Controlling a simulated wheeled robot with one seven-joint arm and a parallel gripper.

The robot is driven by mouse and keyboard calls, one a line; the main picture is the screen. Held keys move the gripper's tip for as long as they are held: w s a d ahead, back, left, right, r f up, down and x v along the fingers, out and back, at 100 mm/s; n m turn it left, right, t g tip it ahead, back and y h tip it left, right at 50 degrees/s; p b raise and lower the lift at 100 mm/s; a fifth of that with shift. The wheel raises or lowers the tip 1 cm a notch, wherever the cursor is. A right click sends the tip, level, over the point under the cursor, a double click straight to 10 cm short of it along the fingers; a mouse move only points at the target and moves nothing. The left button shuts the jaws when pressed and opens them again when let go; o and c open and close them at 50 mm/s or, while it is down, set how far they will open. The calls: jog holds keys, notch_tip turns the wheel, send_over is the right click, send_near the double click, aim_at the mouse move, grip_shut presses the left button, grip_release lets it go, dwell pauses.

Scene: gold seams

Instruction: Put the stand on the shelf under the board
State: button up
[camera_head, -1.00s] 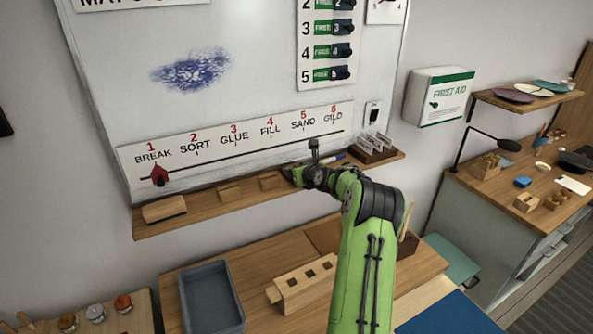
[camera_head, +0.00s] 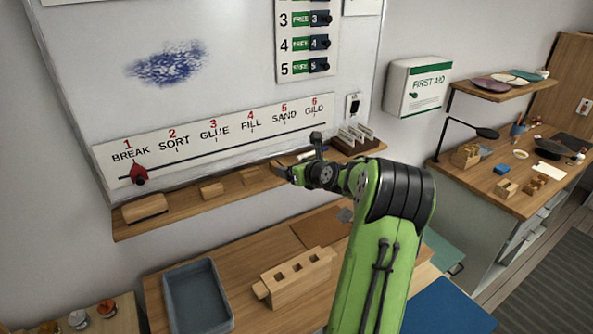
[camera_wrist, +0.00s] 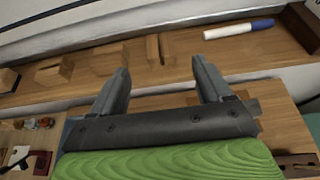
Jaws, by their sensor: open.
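The shelf (camera_head: 185,205) is a narrow wooden ledge under the whiteboard (camera_head: 90,95). Small wooden blocks sit on it, one (camera_head: 212,190) and another (camera_head: 250,176) in the head view. In the wrist view, a small upright wooden piece with a dark slot (camera_wrist: 157,49), which looks like the stand, is on the shelf just beyond my fingertips. My gripper (camera_head: 283,171) is at the shelf's front side. It also shows in the wrist view (camera_wrist: 160,72), with its fingers apart and nothing between them. In the head view my gripper hides the slotted piece.
A blue-capped marker (camera_wrist: 238,29) and a dark rack (camera_head: 357,142) are on the shelf's right part. An eraser-like block (camera_head: 144,208) is at its left end. Below, a workbench holds a grey-blue tray (camera_head: 197,297) and a wooden block with square holes (camera_head: 297,277).

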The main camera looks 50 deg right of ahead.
jog(key=s+a+r+n+g+y, duration=0.1)
jog(key=a+r+n+g+y, duration=0.1)
jog(key=a+n, duration=1)
jog(key=s+a+r+n+g+y, duration=0.1)
jog(key=s+a+r+n+g, duration=0.15)
jog(key=a+n, duration=0.85)
jog(key=s+a+f+n+g, duration=0.1)
jog(key=s+a+n, duration=0.7)
jog(key=s, duration=0.3)
jog(key=s+a+n+g+y, duration=0.1)
jog(key=s+a+n+g, duration=0.1)
jog(key=s+a+n, duration=0.6)
jog(key=s+a, duration=0.1)
jog(key=s, duration=0.2)
jog(key=shift+f+n, duration=0.3)
jog(key=shift+f, duration=0.05)
jog(key=shift+f, duration=0.1)
jog(key=shift+s, duration=0.1)
